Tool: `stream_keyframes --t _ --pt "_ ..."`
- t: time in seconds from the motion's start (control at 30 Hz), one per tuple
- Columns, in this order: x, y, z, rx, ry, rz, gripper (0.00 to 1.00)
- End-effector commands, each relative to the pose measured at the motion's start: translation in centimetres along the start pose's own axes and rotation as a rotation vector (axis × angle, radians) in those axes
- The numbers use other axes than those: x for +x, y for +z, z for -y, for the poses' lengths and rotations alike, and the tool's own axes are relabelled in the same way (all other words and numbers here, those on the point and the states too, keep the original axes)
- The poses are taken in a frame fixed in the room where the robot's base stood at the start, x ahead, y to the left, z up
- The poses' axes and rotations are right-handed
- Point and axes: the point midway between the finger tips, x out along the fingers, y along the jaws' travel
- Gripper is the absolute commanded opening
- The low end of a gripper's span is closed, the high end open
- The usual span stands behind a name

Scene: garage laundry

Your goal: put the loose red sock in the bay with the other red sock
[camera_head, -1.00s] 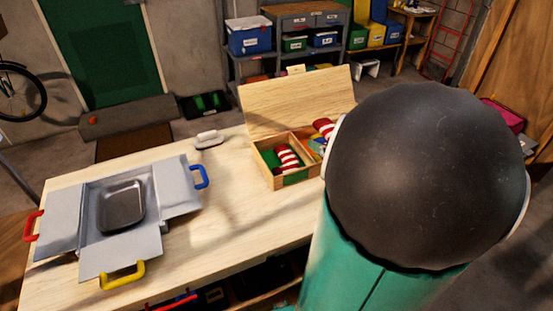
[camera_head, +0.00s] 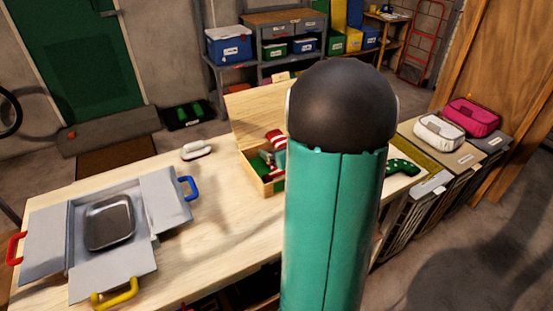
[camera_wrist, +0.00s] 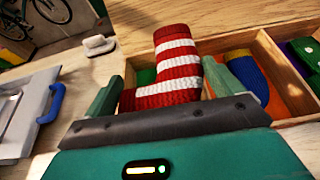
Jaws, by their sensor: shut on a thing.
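A red-and-white striped sock (camera_wrist: 178,62) is between the two fingers of my gripper (camera_wrist: 160,84) in the wrist view. The gripper is shut on it, in front of and partly over the wooden divided box (camera_wrist: 266,45). A bay behind the sock shows some green; the sock hides much of it. The bay to its right holds a blue and yellow sock (camera_wrist: 246,72). In the head view, red-and-white stripes (camera_head: 277,138) show at the box (camera_head: 270,187), partly behind my arm. I cannot clearly separate a second red sock from the held one.
A grey tray with flaps (camera_head: 65,240) and coloured handles is on the table's left. A white brush-like object (camera_head: 197,150) lies behind it. A green spotted item (camera_head: 402,167) lies right of my arm. The table (camera_head: 225,220) between tray and box is clear.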

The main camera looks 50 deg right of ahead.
Motion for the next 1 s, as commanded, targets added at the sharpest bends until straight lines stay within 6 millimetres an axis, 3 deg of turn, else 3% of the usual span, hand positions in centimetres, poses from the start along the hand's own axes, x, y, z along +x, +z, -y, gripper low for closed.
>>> stream_keyframes --t 0.27,0.47,1.0 --pt "2.4 -1.4 -0.8 0.001 0.001 -0.001 0.70" --pt "3.3 -3.9 -0.6 0.001 0.000 -0.002 0.70" --pt "3.6 -4.6 -0.7 0.000 0.000 0.001 0.70"
